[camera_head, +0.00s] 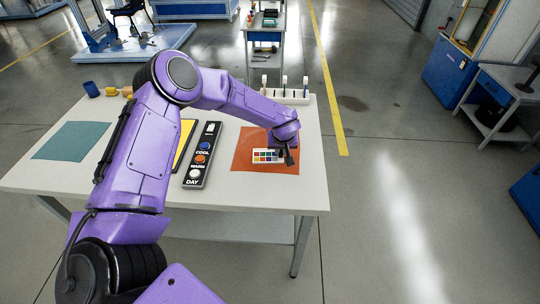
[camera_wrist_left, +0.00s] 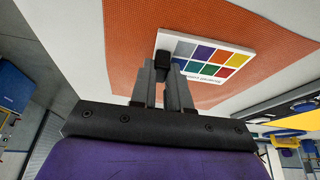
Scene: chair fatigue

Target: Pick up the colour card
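The colour card (camera_head: 267,156) is a white plate with rows of coloured squares, over the orange mat (camera_head: 245,140) at the right of the table. My left gripper (camera_head: 290,158) is at the card's right end in the head view. In the left wrist view its fingers (camera_wrist_left: 167,67) are close together with a narrow gap, and the tips overlap a corner of the card (camera_wrist_left: 208,53). The fingertips hide that corner, so I cannot tell whether they pinch it or only touch it. My right gripper is not in view.
A black panel (camera_head: 203,153) with round buttons lies left of the orange mat, beside a yellow-faced item (camera_head: 184,140). A teal mat (camera_head: 75,141) and a blue cup (camera_head: 91,89) are at the left. A white rack (camera_head: 287,96) stands at the table's back edge.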

